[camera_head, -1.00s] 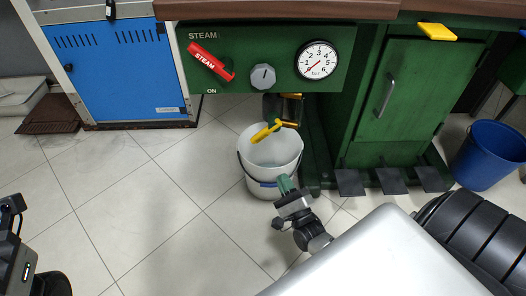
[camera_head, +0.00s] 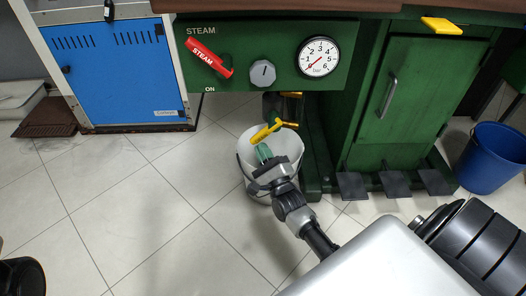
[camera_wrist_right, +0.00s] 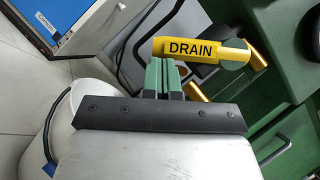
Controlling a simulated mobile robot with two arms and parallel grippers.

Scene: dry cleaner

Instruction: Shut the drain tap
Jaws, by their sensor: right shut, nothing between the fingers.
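The drain tap's yellow handle (camera_head: 265,131) sticks out toward the left, over a white bucket (camera_head: 245,170), below the green steam panel. In the right wrist view the handle reads DRAIN (camera_wrist_right: 188,49) and lies sideways, with brass pipe (camera_wrist_right: 258,55) at its right end. My right gripper (camera_head: 263,152) is above the bucket, just below and in front of the handle. In the wrist view its green fingertips (camera_wrist_right: 163,76) are together and empty, just short of the handle's lower edge; whether they touch it I cannot tell. My left gripper is out of view.
The green panel holds a red STEAM lever (camera_head: 208,58), a grey knob (camera_head: 263,74) and a pressure gauge (camera_head: 319,57). A green cabinet (camera_head: 401,100) with dark pedals (camera_head: 394,183) stands right of the bucket. A blue bucket (camera_head: 492,158) is farther right.

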